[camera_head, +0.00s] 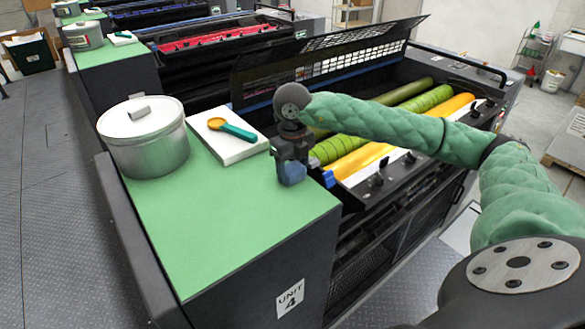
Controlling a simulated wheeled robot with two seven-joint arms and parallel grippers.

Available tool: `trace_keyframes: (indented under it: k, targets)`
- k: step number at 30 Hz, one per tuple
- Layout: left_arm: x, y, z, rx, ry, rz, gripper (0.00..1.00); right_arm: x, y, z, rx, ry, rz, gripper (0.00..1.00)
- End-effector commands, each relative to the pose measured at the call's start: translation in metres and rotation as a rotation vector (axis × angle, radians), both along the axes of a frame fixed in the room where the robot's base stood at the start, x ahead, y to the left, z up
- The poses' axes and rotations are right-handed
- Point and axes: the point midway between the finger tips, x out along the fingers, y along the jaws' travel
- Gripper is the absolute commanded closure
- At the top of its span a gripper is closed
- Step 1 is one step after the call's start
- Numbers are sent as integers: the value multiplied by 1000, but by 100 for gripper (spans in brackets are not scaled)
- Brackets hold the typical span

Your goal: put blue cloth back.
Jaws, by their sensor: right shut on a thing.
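My right arm, in a green quilted sleeve, comes in from the right across the open press. My right gripper (289,155) points down above the right edge of the green-topped counter (235,220). It is shut on a bunched dark-blue cloth (291,173), which shows just below the jaws. The gripper hides part of the cloth. I cannot tell whether the cloth touches the counter top. My left gripper is not in view.
A lidded metal pot (148,150) and a white pad (228,146) with an orange-and-teal spoon (231,128) stand on the counter. The press has green and yellow rollers (360,160) and a raised mesh guard (330,62). The counter's front is clear.

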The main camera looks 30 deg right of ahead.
Motion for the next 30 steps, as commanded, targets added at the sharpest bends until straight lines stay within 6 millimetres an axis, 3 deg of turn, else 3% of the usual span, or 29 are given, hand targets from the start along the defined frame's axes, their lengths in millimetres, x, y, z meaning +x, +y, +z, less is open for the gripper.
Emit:
trace_keyframes:
  k: [2,3,6,19,25,30]
  targets:
    - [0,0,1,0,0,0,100,0,0,-1,0,0,0,63]
    - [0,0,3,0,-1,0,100,0,0,0,0,0,0,36]
    - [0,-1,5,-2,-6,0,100,0,0,0,0,0,0,20]
    - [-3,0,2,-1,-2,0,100,0,0,1,0,0,0,20]
    - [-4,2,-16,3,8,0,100,1,0,9,0,-1,0,20]
    - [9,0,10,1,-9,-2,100,1,0,25,0,-1,0,20]
